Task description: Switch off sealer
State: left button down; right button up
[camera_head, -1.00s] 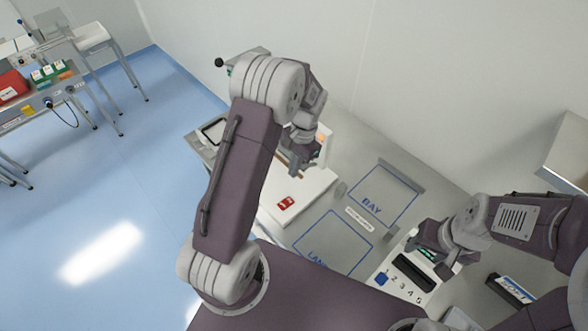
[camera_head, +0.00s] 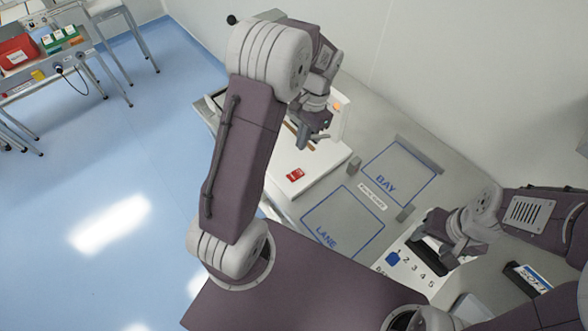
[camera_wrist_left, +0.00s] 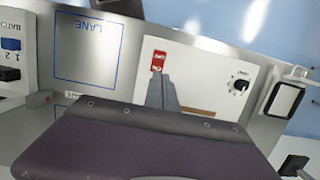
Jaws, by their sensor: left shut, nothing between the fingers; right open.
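The sealer is a white box (camera_head: 300,187) with a red switch (camera_head: 295,175) on its top. In the left wrist view the switch (camera_wrist_left: 159,60) bears white lettering that looks like OFF and ON. Which way it is rocked I cannot tell. My left gripper (camera_head: 302,146) is shut and empty above the white top, behind the switch in the head view. In the left wrist view its fingertips (camera_wrist_left: 161,76) appear right at the switch's near edge; touching or apart is unclear. My right gripper (camera_head: 446,252) is open, over the numbered panel at the right.
A black knob (camera_wrist_left: 240,85) sits on the white top. The worktop has blue outlines marked LANE (camera_head: 343,222) and BAY (camera_head: 400,173). A blue block (camera_head: 393,258) sits by numbers 1 to 5. A black tray (camera_head: 527,279) lies at right.

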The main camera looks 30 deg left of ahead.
aim_at(292, 175)
pick_arm(q)
jog(key=p+x, duration=0.2)
jog(key=x, duration=1.1)
jog(key=shift+f, duration=0.1)
